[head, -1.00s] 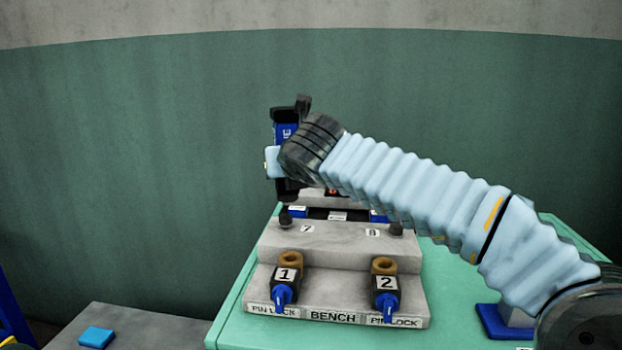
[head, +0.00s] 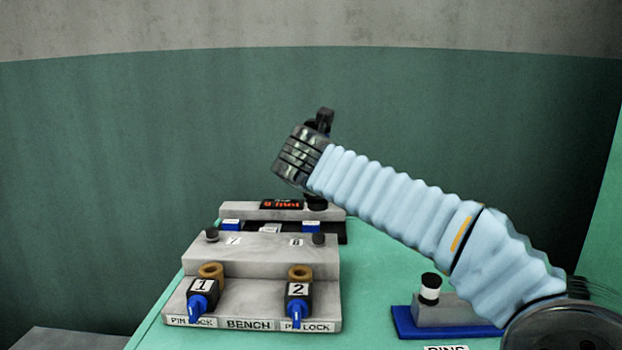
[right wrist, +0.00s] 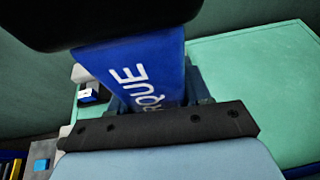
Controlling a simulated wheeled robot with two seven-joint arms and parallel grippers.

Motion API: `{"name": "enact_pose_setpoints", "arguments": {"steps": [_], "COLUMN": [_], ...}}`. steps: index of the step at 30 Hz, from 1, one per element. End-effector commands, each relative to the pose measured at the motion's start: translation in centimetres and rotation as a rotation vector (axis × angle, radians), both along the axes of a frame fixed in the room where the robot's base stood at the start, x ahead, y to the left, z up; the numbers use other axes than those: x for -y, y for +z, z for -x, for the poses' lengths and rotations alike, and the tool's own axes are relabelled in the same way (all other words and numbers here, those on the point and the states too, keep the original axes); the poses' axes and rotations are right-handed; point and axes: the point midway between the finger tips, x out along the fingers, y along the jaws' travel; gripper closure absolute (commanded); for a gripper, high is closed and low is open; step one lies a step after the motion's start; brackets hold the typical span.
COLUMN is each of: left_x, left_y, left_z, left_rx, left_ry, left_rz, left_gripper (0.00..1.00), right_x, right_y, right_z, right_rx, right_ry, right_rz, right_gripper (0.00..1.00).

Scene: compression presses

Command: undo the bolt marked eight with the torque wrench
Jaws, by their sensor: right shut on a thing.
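The torque wrench (right wrist: 135,82) is a blue bar with white lettering in the right wrist view. My right gripper (right wrist: 155,92) is shut on it, with dark finger parts across it above and below. In the head view my own wrist hides most of the wrench; a dark lower end (head: 316,203) shows beneath the wrist. The bolt marked eight (head: 319,239) is a dark knob at the right of the grey bench block, beside its 8 label. The wrench end appears above it in the picture; the gap in depth is unclear. My left gripper is out of view.
The bolt marked seven (head: 212,234) is at the block's left. Blue pin locks 1 (head: 203,294) and 2 (head: 298,303) face the front. A display (head: 281,204) stands behind. A blue-based pin holder (head: 432,322) is at the right. Green tabletop is clear between.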

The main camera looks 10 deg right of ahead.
Motion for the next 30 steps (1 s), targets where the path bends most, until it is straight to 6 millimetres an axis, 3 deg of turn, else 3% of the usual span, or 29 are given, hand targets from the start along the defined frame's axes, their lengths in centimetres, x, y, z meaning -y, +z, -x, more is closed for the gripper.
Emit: {"name": "enact_pose_setpoints", "arguments": {"steps": [14,30], "left_x": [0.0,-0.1], "left_y": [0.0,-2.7], "left_z": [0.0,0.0], "left_rx": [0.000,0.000], "left_ry": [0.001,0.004], "left_rz": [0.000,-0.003], "left_gripper": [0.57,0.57], "right_x": [0.2,0.1], "right_y": [0.3,-3.0], "right_z": [0.0,0.1], "right_rx": [0.007,0.007], "right_ry": [-0.006,-0.004], "right_rz": [-0.001,0.000], "right_gripper": [1.00,1.00]}}
